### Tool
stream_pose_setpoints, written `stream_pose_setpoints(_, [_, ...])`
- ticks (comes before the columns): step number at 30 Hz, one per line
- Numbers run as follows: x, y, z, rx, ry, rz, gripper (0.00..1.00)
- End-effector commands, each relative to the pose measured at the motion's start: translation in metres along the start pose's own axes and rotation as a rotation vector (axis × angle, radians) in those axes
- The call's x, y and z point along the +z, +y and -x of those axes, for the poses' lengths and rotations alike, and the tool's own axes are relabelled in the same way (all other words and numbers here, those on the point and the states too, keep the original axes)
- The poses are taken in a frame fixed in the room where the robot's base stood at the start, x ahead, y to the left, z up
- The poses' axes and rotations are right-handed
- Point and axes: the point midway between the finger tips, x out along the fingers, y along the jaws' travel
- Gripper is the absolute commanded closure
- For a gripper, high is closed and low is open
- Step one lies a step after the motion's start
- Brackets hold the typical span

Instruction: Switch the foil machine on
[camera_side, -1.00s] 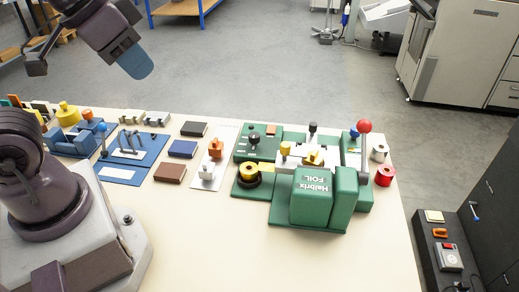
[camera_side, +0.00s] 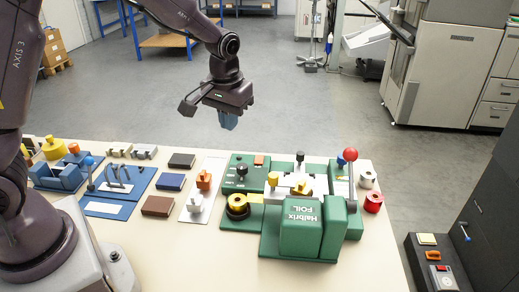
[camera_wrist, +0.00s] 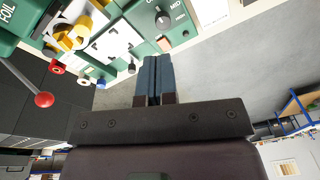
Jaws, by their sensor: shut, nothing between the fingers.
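The green foil machine (camera_side: 302,228), lettered "Halbrix FOIL", stands on the right part of the table. Its flat rear-left panel has a black knob (camera_side: 241,171) and a small orange-brown block (camera_side: 259,160), perhaps a switch; I cannot tell its position. The wrist view shows the knob (camera_wrist: 163,19) beside the words "MED" and "HIGH". A lever with a red ball (camera_side: 350,155) rises at the machine's right; the ball also shows in the wrist view (camera_wrist: 44,99). My gripper (camera_side: 228,124) is shut and empty, blue fingers pointing down, above and behind the panel. In the wrist view the fingers (camera_wrist: 154,60) are together.
Left of the machine are a white plate with an orange part (camera_side: 204,180), several dark blocks (camera_side: 170,181) and a blue fixture (camera_side: 110,185). Red (camera_side: 373,202) and white (camera_side: 367,179) rolls stand right of it. The front of the table is clear.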

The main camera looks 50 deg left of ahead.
Motion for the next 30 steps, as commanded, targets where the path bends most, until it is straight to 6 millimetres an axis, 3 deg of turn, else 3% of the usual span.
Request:
stream_pose_setpoints(3, [-0.029, 0.002, -0.034, -0.046, 0.017, 0.08, 1.0])
stream_pose_setpoints(7, [-0.061, 0.005, -0.059, -0.075, 0.068, 0.176, 1.0])
stream_pose_setpoints(9, [-0.08, 0.007, -0.064, -0.076, 0.114, 0.236, 1.0])
stream_pose_setpoints(12, [-0.103, 0.011, -0.05, -0.042, 0.192, 0.323, 1.0])
stream_pose_setpoints(30, [-0.106, 0.011, -0.057, -0.029, 0.2, 0.389, 1.0])
